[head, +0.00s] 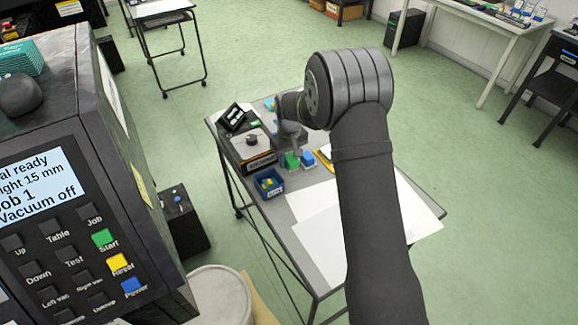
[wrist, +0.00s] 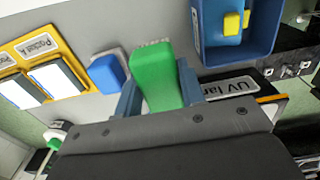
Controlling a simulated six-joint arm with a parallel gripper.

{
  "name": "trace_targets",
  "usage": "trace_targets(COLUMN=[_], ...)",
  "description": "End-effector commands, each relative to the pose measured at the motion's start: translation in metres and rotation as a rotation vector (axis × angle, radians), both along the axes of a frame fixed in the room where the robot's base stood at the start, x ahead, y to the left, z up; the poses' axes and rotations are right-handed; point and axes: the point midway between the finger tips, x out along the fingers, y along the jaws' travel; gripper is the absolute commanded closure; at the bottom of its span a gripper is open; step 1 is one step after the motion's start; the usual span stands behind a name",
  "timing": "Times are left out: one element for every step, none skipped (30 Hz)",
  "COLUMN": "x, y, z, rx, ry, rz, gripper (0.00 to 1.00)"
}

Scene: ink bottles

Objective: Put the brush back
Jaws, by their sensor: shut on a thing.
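My gripper (wrist: 157,92) is shut on a green tapered piece (wrist: 155,68) that stands up between its two blue-grey fingers in the wrist view. I cannot tell whether this is a bottle top or part of something else. In the head view, my gripper (head: 290,140) is low over the grey table, with green (head: 292,160) showing just below it. A blue-capped thing (wrist: 106,72) stands just left of the held piece in the wrist view; in the head view it is on the right (head: 308,158). I cannot make out a brush for certain in either view.
A blue bin (wrist: 238,55) holds yellow pieces. A yellow-framed holder (wrist: 45,62) with two white pads lies left. White sheets (head: 325,247) cover the table's near part. A large control panel (head: 75,230) fills the head view's left.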

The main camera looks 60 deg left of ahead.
Motion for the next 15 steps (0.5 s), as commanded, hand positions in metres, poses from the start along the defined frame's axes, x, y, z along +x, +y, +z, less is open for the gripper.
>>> trace_targets(x=[0.000,0.000,0.000,0.000,0.000,0.000,0.000,0.000,0.000,0.000,0.000,0.000,0.000,0.000,0.000], y=[0.000,0.000,-0.001,-0.001,-0.001,-0.001,-0.001,-0.001,-0.001,0.000,0.000,0.000,0.000,0.000,0.000], z=[-0.005,-0.008,-0.013,-0.018,-0.023,-0.029,-0.033,-0.036,-0.038,-0.039,-0.039,-0.038,-0.038,-0.038,-0.038], rx=[-0.002,-0.003,-0.003,-0.003,-0.003,-0.004,-0.003,-0.002,-0.001,-0.001,0.000,0.000,0.000,0.000,0.000], ry=[0.001,0.001,0.001,0.001,0.001,0.001,0.001,0.001,0.000,0.000,0.000,0.000,0.000,0.000,0.000], rz=[0.000,0.000,0.000,0.000,0.000,0.000,-0.001,-0.001,-0.001,-0.001,-0.001,-0.001,-0.001,-0.001,-0.001], gripper=[0.82,0.82,0.82,0.82,0.82,0.82,0.82,0.82,0.82,0.82,0.82,0.82,0.82,0.82,0.82])
